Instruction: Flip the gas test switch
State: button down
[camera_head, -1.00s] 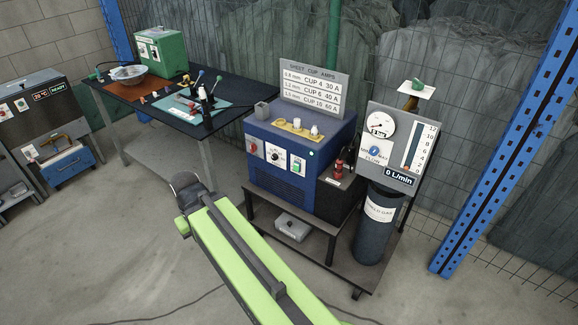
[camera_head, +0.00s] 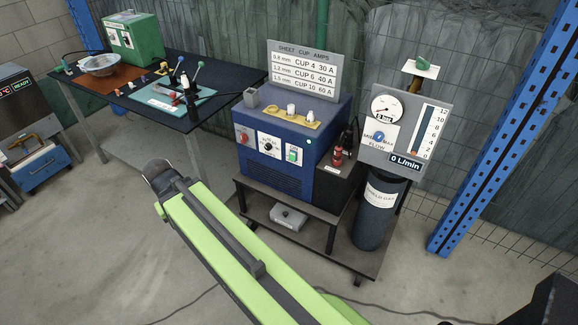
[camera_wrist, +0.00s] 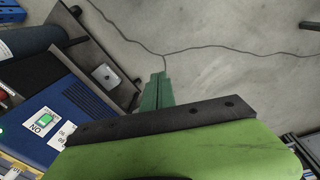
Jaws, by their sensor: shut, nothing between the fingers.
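A blue power unit (camera_head: 262,172) stands on a dark trolley, with a red control, a dial and a green rocker switch (camera_head: 293,154) on its front. The green switch also shows in the wrist view (camera_wrist: 43,118), beside the word ON. I cannot read a gas test label on any switch. Right of the unit, a grey flow panel (camera_head: 398,128) with a round gauge reads 0 L/min. My gripper (camera_wrist: 157,92) has green fingers, shut and empty, over bare floor and apart from the unit. In the head view the fingertips are hidden behind my arm.
A dark gas cylinder (camera_head: 374,215) stands under the panel. A grey pedal box (camera_head: 288,217) sits on the trolley's lower shelf (camera_head: 325,252). A workbench (camera_head: 222,101) is at the back left, a blue post (camera_head: 490,140) at right. Cables cross the open floor.

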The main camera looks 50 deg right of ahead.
aim_at(292, 159)
jog(key=w+d+f+m+t+h+b, duration=0.1)
jog(key=d+f+m+h+b, duration=0.1)
jog(key=d+f+b, duration=0.3)
jog(key=w+d+f+m+h+b, duration=0.2)
jog(key=d+f+m+b, duration=0.15)
jog(key=d, duration=0.35)
jog(key=d+f+m+t+h+b, duration=0.2)
jog(key=d+m+h+b, duration=0.6)
jog(key=d+b, duration=1.2)
jog(key=d+f+h, duration=0.1)
jog(key=d+h, duration=0.1)
jog(key=d, duration=0.3)
jog(key=shift+w+d+f+h+b, duration=0.15)
jog(key=shift+w+d+h+b, duration=0.1)
jog(key=shift+h+b, duration=0.15)
jog(key=b+x, duration=0.1)
jog(key=x, duration=0.6)
jog(key=b+x, duration=0.1)
jog(key=x, duration=0.6)
jog(key=shift+w, duration=0.25)
jog(key=shift+f, duration=0.15)
